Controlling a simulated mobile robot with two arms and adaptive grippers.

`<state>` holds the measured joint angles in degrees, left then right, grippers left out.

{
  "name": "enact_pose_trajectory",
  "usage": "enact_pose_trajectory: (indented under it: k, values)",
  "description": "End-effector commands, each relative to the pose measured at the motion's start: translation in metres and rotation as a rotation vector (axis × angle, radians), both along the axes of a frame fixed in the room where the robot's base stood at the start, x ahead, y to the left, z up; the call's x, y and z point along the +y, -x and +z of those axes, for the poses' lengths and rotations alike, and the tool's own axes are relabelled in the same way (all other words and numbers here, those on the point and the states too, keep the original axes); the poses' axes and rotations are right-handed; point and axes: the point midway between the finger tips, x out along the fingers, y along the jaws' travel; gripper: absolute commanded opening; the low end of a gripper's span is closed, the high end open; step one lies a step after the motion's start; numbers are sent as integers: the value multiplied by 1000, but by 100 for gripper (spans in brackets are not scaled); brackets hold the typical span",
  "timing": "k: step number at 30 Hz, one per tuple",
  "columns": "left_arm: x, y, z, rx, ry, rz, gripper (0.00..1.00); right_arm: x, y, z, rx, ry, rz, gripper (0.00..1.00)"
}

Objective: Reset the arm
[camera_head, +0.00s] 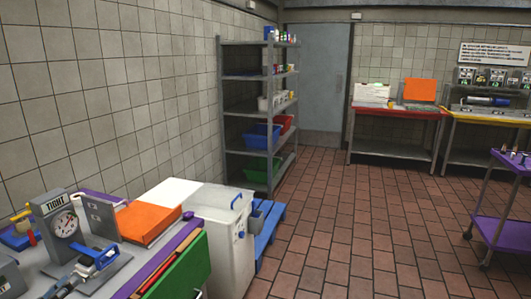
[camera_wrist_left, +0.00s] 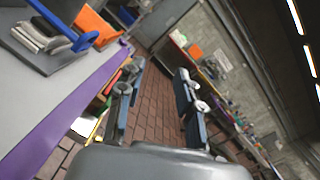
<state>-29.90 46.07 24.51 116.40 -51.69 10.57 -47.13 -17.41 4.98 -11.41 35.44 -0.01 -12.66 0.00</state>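My left gripper (camera_wrist_left: 159,70) shows in the left wrist view. Its two blue and grey fingers stand well apart, with only brick-red floor seen between them. It is open and empty, off to the side of the counter's purple edge (camera_wrist_left: 65,120). My right gripper is in neither view.
The counter (camera_head: 32,268) at lower left holds a dial scale (camera_head: 65,222), a blue-handled device (camera_head: 98,258) and an orange box (camera_head: 147,221). A white bin (camera_head: 225,262) and a shelf rack (camera_head: 222,110) stand beyond. A purple cart (camera_head: 503,232) is right; the middle floor is clear.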

Motion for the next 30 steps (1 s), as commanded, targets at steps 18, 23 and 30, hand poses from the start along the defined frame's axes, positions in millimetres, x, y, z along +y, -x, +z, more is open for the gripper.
enact_pose_trajectory:
  k: [18, 23, 30]
  values:
    - [-2, 55, -112, 181, 1204, 621, 36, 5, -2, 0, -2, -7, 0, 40]
    - [-55, 109, -185, 374, 1664, 955, 36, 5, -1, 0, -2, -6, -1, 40]
    - [-138, 173, -231, 624, 1976, 1303, 36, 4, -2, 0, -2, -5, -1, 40]
